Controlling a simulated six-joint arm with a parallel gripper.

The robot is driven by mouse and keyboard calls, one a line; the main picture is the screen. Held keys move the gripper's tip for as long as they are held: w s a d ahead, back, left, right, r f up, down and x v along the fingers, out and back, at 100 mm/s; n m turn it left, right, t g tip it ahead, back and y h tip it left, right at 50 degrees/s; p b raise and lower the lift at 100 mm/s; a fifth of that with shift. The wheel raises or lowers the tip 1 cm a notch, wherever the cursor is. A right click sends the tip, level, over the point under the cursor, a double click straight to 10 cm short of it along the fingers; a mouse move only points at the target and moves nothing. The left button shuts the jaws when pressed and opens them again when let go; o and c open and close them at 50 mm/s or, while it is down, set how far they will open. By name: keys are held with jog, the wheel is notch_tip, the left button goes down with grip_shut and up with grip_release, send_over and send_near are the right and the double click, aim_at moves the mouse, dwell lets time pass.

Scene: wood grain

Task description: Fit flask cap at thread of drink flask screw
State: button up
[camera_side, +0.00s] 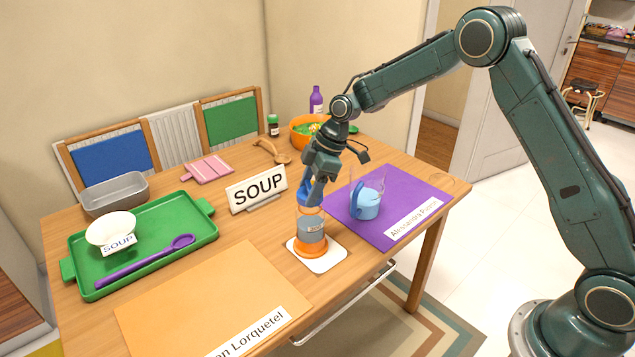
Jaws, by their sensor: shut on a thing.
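The drink flask (312,234) stands upright on a white square coaster near the table's front edge. It has a grey middle band, an orange base and a clear upper part. My gripper (311,192) points down right above the flask, shut on a blue piece that appears to be the flask cap (309,197). The cap is at the top of the flask, roughly in line with it. The fingers partly hide the cap and the flask's thread, so I cannot tell whether cap and thread touch.
Right of the flask, a clear jug with a blue handle (358,189) stands on a purple mat (412,196). A SOUP sign (257,191) stands behind left. A green tray (186,238) holds a white bowl (108,224) and purple spoon. An orange mat (190,312) lies front left.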

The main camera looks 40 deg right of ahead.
jog(key=shift+f, duration=1.05)
dwell(0.4)
jog(key=o, duration=1)
jog(key=shift+o, duration=0.2)
jog(key=shift+r, duration=0.15)
jog(key=v, duration=1.3)
jog(key=shift+d+r, duration=0.2)
jog(key=shift+d, duration=0.05)
jog(key=shift+s, duration=0.2)
